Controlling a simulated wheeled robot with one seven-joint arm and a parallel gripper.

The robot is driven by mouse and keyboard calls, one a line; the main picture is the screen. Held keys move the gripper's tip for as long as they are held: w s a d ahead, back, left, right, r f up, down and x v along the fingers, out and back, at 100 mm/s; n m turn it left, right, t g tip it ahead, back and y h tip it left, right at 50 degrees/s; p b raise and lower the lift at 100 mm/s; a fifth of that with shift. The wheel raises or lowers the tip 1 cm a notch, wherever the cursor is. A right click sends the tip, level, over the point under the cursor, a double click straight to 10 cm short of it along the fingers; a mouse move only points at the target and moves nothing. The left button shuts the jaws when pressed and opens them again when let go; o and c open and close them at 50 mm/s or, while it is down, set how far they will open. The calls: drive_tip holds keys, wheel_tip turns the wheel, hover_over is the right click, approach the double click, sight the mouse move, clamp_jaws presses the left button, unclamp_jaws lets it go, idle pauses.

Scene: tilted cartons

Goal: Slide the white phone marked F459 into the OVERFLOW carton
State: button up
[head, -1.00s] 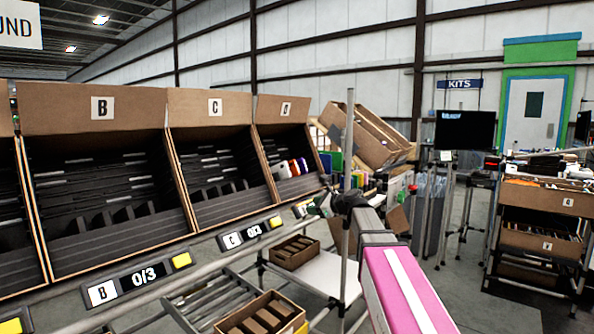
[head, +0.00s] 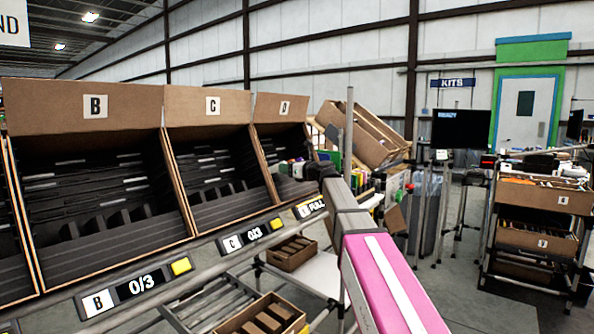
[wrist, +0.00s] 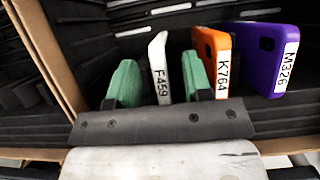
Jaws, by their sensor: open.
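The white phone marked F459 (wrist: 158,68) stands on edge in a dark slotted carton in the wrist view. My gripper (wrist: 158,84) is open, with one green finger on each side of the white phone. The right finger stands between the white phone and an orange phone marked K764 (wrist: 212,62). A purple phone marked M326 (wrist: 270,60) stands further right. In the head view my arm reaches to the third carton (head: 281,108), whose label letter is unclear. No carton readable as OVERFLOW shows.
Carton B (head: 82,105) and carton C (head: 207,108) stand to the left, with dark slotted insides. A display under the third carton reads FULL (head: 311,208). Cardboard boxes (head: 365,138) lie tilted behind it. A rack with cartons (head: 540,194) stands at the right.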

drive_tip(key=shift+x, duration=1.45)
clamp_jaws()
drive_tip(key=shift+s+d+r, duration=0.1)
drive_tip(key=s+d+r, duration=0.8)
drive_tip(key=d, duration=0.2)
drive_tip(key=shift+d, duration=0.35)
idle(0.9)
drive_tip(key=shift+s, duration=0.15)
